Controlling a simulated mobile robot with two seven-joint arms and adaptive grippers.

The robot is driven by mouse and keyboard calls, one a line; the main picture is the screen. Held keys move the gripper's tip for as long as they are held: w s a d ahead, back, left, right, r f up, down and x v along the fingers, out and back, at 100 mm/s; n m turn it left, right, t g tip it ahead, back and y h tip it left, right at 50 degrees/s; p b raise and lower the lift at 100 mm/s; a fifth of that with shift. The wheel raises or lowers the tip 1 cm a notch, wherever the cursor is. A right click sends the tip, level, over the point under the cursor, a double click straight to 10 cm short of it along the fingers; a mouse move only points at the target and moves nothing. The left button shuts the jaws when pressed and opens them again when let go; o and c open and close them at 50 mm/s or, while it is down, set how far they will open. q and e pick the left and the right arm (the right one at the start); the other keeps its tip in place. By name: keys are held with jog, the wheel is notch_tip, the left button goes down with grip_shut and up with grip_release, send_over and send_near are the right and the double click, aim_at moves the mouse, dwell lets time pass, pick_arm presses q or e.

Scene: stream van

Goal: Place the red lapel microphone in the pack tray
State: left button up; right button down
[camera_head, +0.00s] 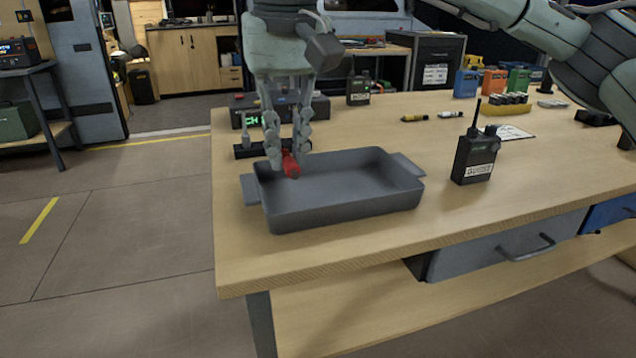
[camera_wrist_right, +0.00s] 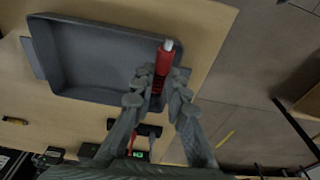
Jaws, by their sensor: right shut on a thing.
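The red lapel microphone (camera_head: 290,165) is between the fingers of my right gripper (camera_head: 288,150), which is shut on it. It hangs above the left part of the grey pack tray (camera_head: 345,205). In the right wrist view the microphone (camera_wrist_right: 164,60) points away from the fingers (camera_wrist_right: 158,90), its pale tip over the tray's end. The tray (camera_wrist_right: 105,42) looks empty where its floor shows. Part of the tray's back left corner is hidden behind the fingers. My left gripper is not in view.
A black holder strip (camera_head: 250,151) lies behind the tray, near a dark device with a green display (camera_head: 253,119). A black radio (camera_head: 476,155) stands right of the tray. Two markers (camera_head: 414,118) and several coloured boxes (camera_head: 493,82) are farther back. The table's front right is clear.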

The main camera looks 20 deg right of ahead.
send_over(316, 195)
jog(key=f, duration=0.5)
jog(key=shift+s+f, duration=0.15)
jog(key=shift+s, duration=0.1)
notch_tip(316, 195, down, 4)
jog(key=shift+f, duration=0.1)
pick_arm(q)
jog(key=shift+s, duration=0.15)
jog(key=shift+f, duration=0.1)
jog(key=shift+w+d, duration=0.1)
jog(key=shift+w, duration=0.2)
pick_arm(e)
jog(key=c, duration=1.5)
grip_release()
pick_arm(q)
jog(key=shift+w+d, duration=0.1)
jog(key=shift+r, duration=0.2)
